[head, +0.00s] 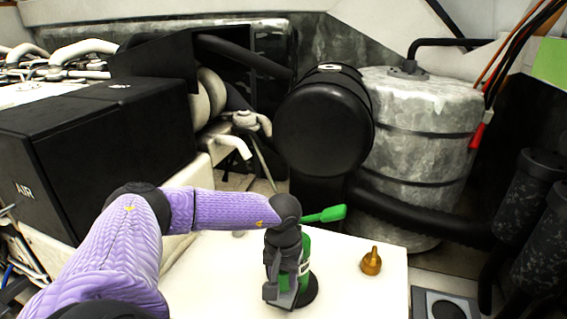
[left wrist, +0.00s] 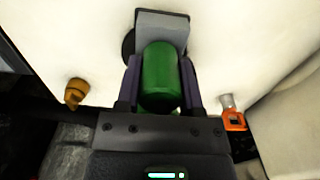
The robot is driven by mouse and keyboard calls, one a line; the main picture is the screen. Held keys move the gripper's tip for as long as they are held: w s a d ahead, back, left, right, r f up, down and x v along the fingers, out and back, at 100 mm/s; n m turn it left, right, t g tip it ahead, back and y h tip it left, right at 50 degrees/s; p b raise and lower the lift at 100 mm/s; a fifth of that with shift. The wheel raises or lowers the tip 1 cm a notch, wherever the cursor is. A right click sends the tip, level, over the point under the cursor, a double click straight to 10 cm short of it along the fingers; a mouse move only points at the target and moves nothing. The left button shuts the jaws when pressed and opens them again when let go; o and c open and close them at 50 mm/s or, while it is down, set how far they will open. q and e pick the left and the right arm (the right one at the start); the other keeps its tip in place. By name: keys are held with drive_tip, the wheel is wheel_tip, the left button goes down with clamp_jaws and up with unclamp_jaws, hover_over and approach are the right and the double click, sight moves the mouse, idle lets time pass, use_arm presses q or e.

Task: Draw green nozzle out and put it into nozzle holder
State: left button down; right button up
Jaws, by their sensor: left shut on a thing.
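The green nozzle (head: 305,248) stands at the white surface in the lower middle of the head view, partly hidden by my gripper. A green lever (head: 323,214) sticks out to the right above it. My left gripper (head: 287,262) is shut on the nozzle. In the left wrist view, the nozzle's green body (left wrist: 160,78) sits between the two fingers of the gripper (left wrist: 160,85). A black disc (head: 308,292) shows at its lower end. I cannot tell whether the nozzle is still seated. A grey block with a round dark opening (head: 421,302), possibly the nozzle holder, is at lower right.
A brass fitting (head: 371,262) stands right of the nozzle on the white panel (head: 345,285). An orange-handled part (left wrist: 235,120) shows in the left wrist view. A black cylinder (head: 325,120), grey tank (head: 420,150) and black hose (head: 420,217) are behind. A black box (head: 90,150) is left.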

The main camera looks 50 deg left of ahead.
use_arm(q)
drive_tip(key=shift+f, duration=0.25)
use_arm(e)
drive_tip(key=shift+f, duration=0.15)
use_arm(q)
drive_tip(key=shift+f, duration=0.15)
drive_tip(key=shift+c, duration=0.7)
unclamp_jaws()
wheel_tip(320, 180, up, 10)
drive_tip(key=p, duration=0.3)
drive_tip(key=shift+p, duration=0.35)
use_arm(e)
drive_tip(key=r, duration=0.1)
drive_tip(key=w+r, duration=0.1)
drive_tip(key=r, duration=0.1)
drive_tip(key=shift+r, duration=0.3)
drive_tip(key=shift+a+t, duration=0.1)
drive_tip(key=shift+t, duration=0.2)
drive_tip(key=shift+s+a, duration=0.1)
drive_tip(key=shift+a, duration=0.25)
